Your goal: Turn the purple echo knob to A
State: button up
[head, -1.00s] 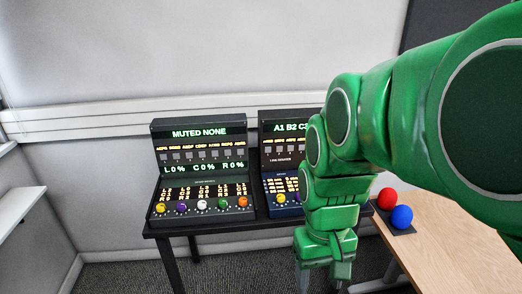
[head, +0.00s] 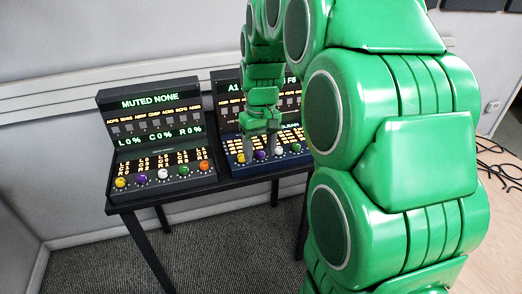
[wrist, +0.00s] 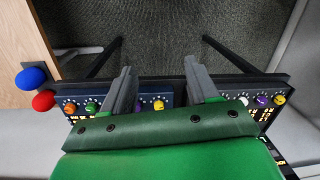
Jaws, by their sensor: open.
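Two dark consoles each carry a row of coloured knobs. The left console (head: 150,123) reads "MUTED NONE" and has a purple knob (head: 142,178) second from left; it also shows in the wrist view (wrist: 262,100). The right console (head: 233,110) has a purple knob (wrist: 138,106), seen in the wrist view between my fingers, close to the left one. I cannot read which one is labelled echo. My gripper (head: 261,148) is open and empty in front of the right console. Its fingers (wrist: 160,72) also show in the wrist view, apart from the knobs.
Yellow (head: 120,182), white (head: 163,174), green (head: 183,170) and orange (head: 203,166) knobs flank the left purple one. A dark table (head: 128,203) bears the consoles. My arm covers much of the head view's right.

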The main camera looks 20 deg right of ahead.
jog(key=w+d+f, duration=0.2)
jog(key=w, duration=0.5)
jog(key=w+d+f, duration=0.2)
jog(key=w+f, duration=0.1)
jog(key=w, duration=0.3)
jog(key=n, duration=0.1)
send_over(261, 152)
jog(key=shift+t, duration=0.3)
jog(key=f, duration=0.5)
jog(key=shift+d, duration=0.2)
jog(key=shift+a+f, duration=0.2)
jog(key=shift+f, duration=3.75)
jog(key=c, duration=1)
jog(key=shift+c, duration=0.2)
